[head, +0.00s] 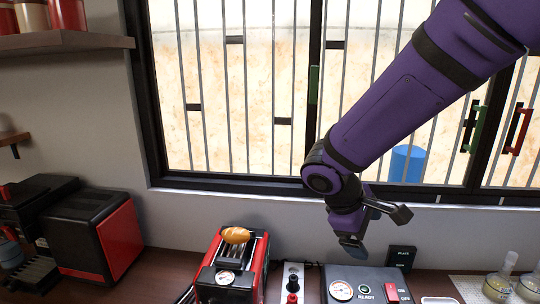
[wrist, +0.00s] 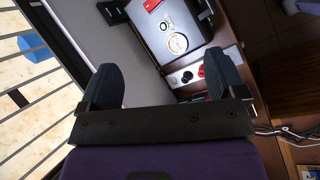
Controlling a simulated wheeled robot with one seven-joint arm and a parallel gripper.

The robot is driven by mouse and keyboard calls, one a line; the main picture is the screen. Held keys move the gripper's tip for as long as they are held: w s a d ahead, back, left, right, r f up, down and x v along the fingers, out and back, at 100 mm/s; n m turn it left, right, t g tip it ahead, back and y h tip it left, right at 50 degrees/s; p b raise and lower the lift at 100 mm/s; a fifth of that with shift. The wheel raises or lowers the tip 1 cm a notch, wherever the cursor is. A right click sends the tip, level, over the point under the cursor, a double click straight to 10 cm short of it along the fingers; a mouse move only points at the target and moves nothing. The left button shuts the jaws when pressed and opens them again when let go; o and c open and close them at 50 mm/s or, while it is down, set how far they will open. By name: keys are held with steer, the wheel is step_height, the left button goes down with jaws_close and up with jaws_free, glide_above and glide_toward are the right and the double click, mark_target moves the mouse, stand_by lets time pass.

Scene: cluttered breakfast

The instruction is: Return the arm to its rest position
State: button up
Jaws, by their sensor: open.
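My purple arm reaches in from the upper right of the head view. My gripper (head: 376,228) hangs above the back of the counter, in front of the wall below the window. In the wrist view, the two dark fingers of my gripper (wrist: 165,88) stand wide apart with nothing between them. The gripper touches nothing that I can see.
A red toaster (head: 231,281) with a bread roll (head: 236,235) on top stands on the counter. A dark panel (head: 368,287) with a gauge and red switch is below my gripper. A red and black machine (head: 92,242) stands left. Glass bottles (head: 499,284) stand right. The barred window (head: 250,110) is behind.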

steer(key=s+d+r+m+t+y, duration=0.2)
steer(key=s+d+r+m+y, duration=0.1)
steer(key=s+d+r+m, duration=0.2)
steer(key=s+d+r+m+t+y, duration=0.2)
steer(key=s+d+r+m, duration=0.3)
steer(key=s+r, duration=0.3)
steer(key=shift+s+d+r+y, duration=0.35)
steer(key=shift+s+d+y, duration=0.4)
steer(key=shift+s, duration=0.9)
stand_by(3.3)
